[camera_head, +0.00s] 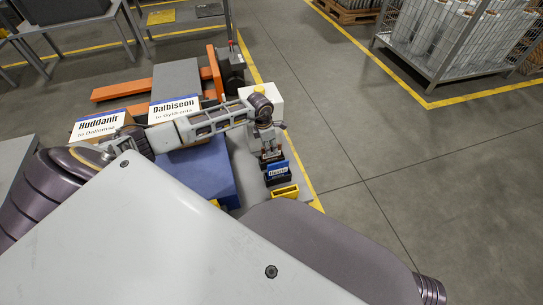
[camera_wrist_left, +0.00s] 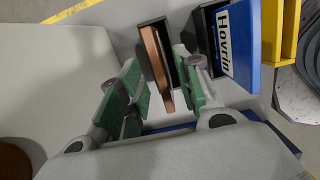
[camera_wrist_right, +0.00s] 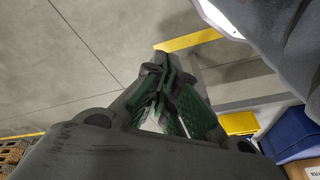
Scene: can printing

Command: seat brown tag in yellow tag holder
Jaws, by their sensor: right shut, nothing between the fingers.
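The brown tag (camera_wrist_left: 155,62) is a thin copper-brown plate, upright at a dark holder (camera_wrist_left: 148,27) in the left wrist view. My left gripper (camera_wrist_left: 160,90) is open there, its green-padded fingers on either side of the tag, nearer on the right; I cannot tell whether they touch it. In the head view, my left gripper (camera_head: 270,156) points down over the dark holder. The yellow tag holder (camera_head: 285,191) stands nearer to me, beyond the blue one; it also shows at the upper right of the left wrist view (camera_wrist_left: 288,30). My right gripper (camera_wrist_right: 158,80) is shut and empty, above the floor.
A white block (camera_head: 269,97) is behind my left gripper. Labelled boxes (camera_head: 175,106) stand left, under my left arm.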

